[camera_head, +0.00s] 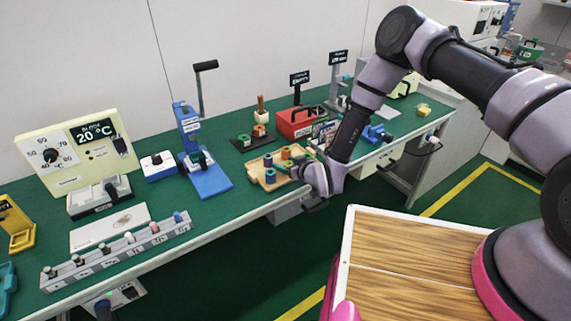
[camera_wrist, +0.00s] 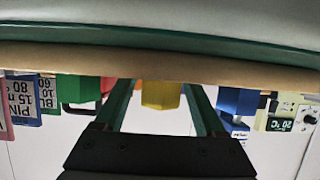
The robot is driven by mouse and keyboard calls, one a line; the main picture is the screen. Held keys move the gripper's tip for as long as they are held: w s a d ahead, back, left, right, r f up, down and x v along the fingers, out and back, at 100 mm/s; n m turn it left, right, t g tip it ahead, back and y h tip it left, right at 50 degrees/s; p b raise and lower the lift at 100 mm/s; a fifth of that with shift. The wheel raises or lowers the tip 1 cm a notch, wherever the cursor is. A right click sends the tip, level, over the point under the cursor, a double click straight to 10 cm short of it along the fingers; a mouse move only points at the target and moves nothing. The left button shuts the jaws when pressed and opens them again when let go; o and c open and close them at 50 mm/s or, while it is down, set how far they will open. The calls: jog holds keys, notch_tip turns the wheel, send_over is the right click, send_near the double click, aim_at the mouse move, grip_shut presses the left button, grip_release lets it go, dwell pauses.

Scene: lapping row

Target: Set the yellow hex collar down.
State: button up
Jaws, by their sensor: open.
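The yellow hex collar (camera_wrist: 160,95) shows in the wrist view between the two fingers of my gripper (camera_wrist: 160,86). The wrist picture is upside down, and the collar meets the tan surface of the wooden tray (camera_wrist: 160,63). My gripper is open, with a finger on each side of the collar and visible gaps beside it. In the head view my gripper (camera_head: 318,192) is low at the right end of the wooden tray (camera_head: 258,179). The yellow collar cannot be made out there; my gripper likely hides it.
Green, orange and blue collars (camera_head: 268,160) stand on the tray. A blue lever press (camera_head: 208,182) stands to the left. The bench's front edge is close to my gripper.

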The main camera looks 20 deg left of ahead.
jog(key=shift+r, duration=0.1)
jog(key=shift+s+d+r, duration=0.1)
jog(key=shift+d+r, duration=0.05)
jog(key=shift+d, duration=0.05)
jog(key=v, duration=1.2)
jog(key=w+d+r+m+h, duration=0.25)
jog(key=w+d+r, duration=0.45)
jog(key=w+r, duration=0.55)
jog(key=w+d+r+m+h, duration=0.2)
jog(key=d+r+m+h, duration=0.15)
jog(key=d+r, duration=1.25)
jog(key=s+d+r+m+h, duration=0.1)
jog(key=s+d+r+m, duration=0.1)
jog(key=s+d+r, duration=0.35)
jog(key=s+d+r+m+h, duration=0.2)
jog(key=s+d+r, duration=0.1)
jog(key=r, duration=0.5)
jog(key=s+d+r+m, duration=0.2)
jog(key=s+r, duration=0.1)
jog(key=s, duration=0.5)
jog(key=s+d+r+m+g, duration=0.1)
jog(key=s+d+r+m, duration=0.1)
jog(key=s, duration=0.7)
jog(key=shift+s+d+r+g+y, duration=0.2)
jog(key=shift+d+r+g+y, duration=0.1)
jog(key=shift+d+r, duration=0.55)
